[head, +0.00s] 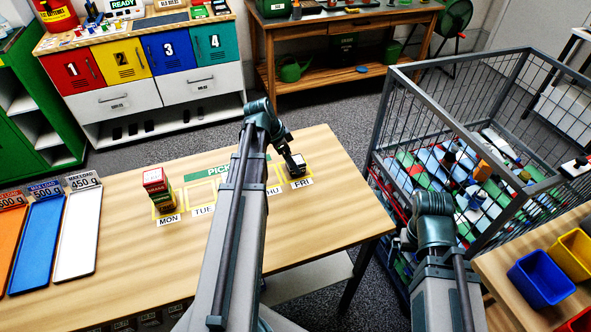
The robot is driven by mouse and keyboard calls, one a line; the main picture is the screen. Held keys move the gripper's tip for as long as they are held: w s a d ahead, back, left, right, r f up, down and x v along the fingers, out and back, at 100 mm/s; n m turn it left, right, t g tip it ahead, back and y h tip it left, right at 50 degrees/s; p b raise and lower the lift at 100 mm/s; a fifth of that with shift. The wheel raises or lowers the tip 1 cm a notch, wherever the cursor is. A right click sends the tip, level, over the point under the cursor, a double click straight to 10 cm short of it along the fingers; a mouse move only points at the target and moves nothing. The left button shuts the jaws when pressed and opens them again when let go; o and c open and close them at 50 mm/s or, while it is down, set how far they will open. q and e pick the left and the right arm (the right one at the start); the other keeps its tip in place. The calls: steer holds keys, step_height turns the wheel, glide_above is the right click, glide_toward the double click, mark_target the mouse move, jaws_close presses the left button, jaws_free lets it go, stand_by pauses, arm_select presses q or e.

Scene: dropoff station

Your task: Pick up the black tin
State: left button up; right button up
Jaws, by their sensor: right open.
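The black tin (298,172) appears as a small dark shape on the FRI spot at the right end of the pick strip on the wooden table (330,225).
A stack of red and green boxes (158,188) stands on the MON spot. Blue (38,238), orange and white trays lie at the left. A wire cage (470,130) with mixed goods stands right of the table. Blue (541,279) and yellow bins are at the far right.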

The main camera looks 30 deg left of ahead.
arm_select(q)
steer(key=b+x, duration=0.1)
steer(key=x, duration=0.2)
steer(key=shift+b, duration=0.4)
arm_select(e)
step_height(320, 180, down, 3)
steer(key=shift+r, duration=0.2)
arm_select(q)
steer(key=shift+s+r, duration=0.1)
steer(key=c, duration=1.5)
arm_select(e)
steer(key=shift+r, duration=0.1)
